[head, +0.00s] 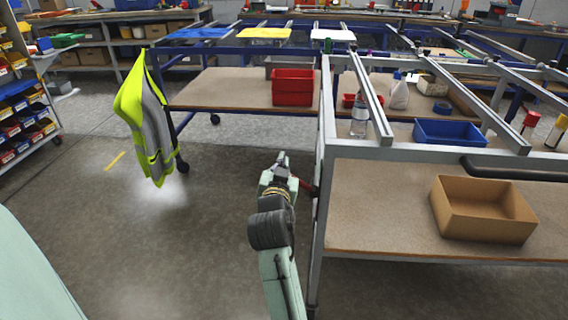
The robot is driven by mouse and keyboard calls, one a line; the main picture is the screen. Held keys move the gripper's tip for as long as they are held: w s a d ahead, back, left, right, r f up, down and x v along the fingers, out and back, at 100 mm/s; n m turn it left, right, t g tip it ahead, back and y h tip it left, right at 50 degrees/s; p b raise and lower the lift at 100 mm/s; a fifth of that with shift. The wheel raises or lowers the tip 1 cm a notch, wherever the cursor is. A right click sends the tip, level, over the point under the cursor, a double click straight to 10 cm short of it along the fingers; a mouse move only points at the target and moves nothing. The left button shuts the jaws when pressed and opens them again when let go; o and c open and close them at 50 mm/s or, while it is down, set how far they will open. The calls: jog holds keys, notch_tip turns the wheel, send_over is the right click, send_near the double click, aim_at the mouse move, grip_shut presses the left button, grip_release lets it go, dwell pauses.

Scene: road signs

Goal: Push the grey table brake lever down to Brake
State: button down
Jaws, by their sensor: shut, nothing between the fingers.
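The grey table (317,262) stands at the right, its frame post facing my arm. A small dark red bar (304,185), which looks like the brake lever, sticks out from the left side of that post toward my gripper and slopes slightly up to the left. My gripper (281,158) is shut and empty, just left of the post and near the bar's outer end. My wrist hides part of that area. I cannot tell whether the gripper touches the bar. Any Brake marking is too small to read.
A cardboard box (483,210) sits on the grey table's lower shelf; a blue bin (457,132) is behind it. A blue-framed table (235,90) with a red bin (293,87) stands behind. A yellow vest (147,120) hangs at its left corner. The floor left of my arm is clear.

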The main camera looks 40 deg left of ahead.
jog(key=shift+s+a+f, duration=0.15)
jog(key=shift+a+f, duration=0.05)
jog(key=s+a+f+n+b, duration=0.1)
jog(key=f+n+b, duration=0.2)
jog(key=f+n, duration=0.3)
jog(key=s+a+f+n+h+b, duration=0.1)
jog(key=a+f+n+b, duration=0.1)
jog(key=f+n, duration=0.3)
jog(key=shift+a+f+n+t+b, duration=0.35)
jog(key=shift+f+b, duration=0.3)
jog(key=shift+f, duration=1.5)
jog(key=shift+r, duration=0.15)
